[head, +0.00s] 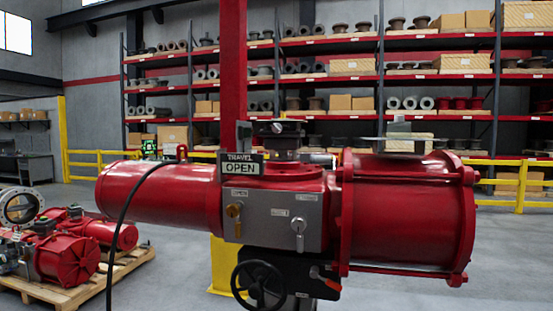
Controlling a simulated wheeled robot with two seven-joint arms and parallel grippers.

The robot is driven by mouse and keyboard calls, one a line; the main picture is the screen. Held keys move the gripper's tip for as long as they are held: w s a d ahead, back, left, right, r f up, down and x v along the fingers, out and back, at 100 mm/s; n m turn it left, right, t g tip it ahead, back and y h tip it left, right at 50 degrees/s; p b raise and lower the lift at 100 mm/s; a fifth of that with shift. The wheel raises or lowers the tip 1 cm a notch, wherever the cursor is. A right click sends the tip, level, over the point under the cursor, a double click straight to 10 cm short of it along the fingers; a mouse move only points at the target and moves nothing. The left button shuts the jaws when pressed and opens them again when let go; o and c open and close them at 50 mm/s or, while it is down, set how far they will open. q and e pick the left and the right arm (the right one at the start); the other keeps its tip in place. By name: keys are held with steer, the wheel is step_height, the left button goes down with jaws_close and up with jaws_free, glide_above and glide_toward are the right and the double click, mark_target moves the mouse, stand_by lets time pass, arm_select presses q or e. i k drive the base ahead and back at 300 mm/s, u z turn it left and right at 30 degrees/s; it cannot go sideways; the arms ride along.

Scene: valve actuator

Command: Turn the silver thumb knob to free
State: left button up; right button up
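The silver thumb knob (299,228) sits on the right part of the grey panel (268,222) on the front of the red valve actuator (408,212). It has a round head with a lever part hanging straight down. A small label is above it, too small to read. A brass-coloured knob (234,212) sits on the left part of the same panel. A sign above the panel reads TRAVEL OPEN (241,164). Neither of my grippers is in view.
A black handwheel (259,286) and a red-handled lever (325,278) are below the panel. A black cable (122,218) hangs in front of the left cylinder. A pallet (70,292) with red actuators stands at left. Yellow rails (521,187) and stocked shelves are behind.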

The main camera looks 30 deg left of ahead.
mark_target(276, 128)
steer(key=z, duration=1.65)
steer(key=i, duration=1.05)
steer(key=u, duration=2.25)
